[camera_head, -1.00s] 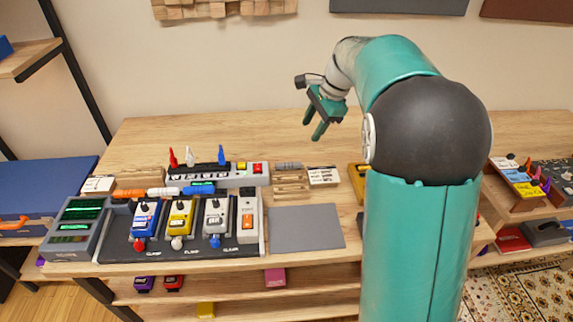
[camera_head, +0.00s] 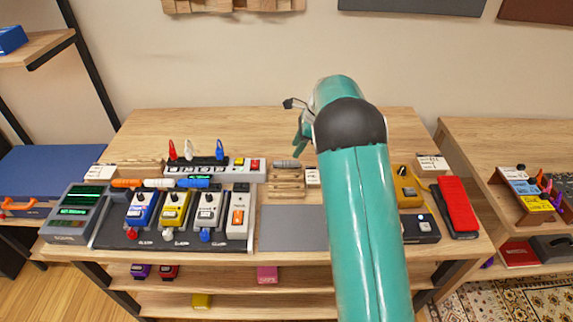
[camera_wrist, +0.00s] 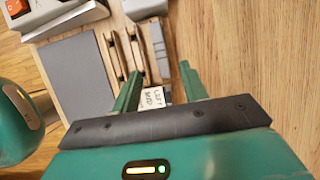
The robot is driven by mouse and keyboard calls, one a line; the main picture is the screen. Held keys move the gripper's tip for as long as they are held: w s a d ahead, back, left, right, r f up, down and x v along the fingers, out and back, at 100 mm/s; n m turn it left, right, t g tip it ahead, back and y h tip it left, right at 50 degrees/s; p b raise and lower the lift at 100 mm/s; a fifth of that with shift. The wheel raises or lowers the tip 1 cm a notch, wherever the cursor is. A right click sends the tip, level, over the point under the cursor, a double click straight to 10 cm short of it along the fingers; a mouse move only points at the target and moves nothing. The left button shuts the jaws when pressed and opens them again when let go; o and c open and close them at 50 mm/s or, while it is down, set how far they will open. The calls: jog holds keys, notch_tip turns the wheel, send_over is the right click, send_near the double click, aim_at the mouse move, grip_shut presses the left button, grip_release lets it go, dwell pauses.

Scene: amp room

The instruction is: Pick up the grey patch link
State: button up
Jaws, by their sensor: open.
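The grey patch link (camera_head: 287,164) is a short grey bar lying in the back slot of a small wooden rack (camera_head: 287,190) on the table. In the wrist view the grey link (camera_wrist: 159,50) lies lengthwise beyond the fingertips, beside the rack's wooden slats (camera_wrist: 117,55). My gripper (camera_head: 301,150) is above the table at the back, just right of the link in the head view, partly hidden by my arm. In the wrist view my gripper (camera_wrist: 158,78) has its two green fingers spread apart with nothing held between them.
A white label card (camera_wrist: 155,96) lies by the rack, under the fingers. A grey mat (camera_head: 293,228) lies in front. The pedal board (camera_head: 120,235) and switch strip (camera_head: 225,178) stand left. A red pedal (camera_head: 457,205) stands right. Bare wood (camera_head: 240,135) lies behind.

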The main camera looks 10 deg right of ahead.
aim_at(287, 162)
jog(key=shift+a+f, duration=0.25)
jog(key=shift+f, duration=0.4)
jog(key=shift+a+f, duration=0.15)
jog(key=shift+f, duration=0.05)
jog(key=shift+w+x, duration=0.2)
jog(key=shift+x, duration=2.55)
jog(key=shift+a, duration=0.1)
grip_shut()
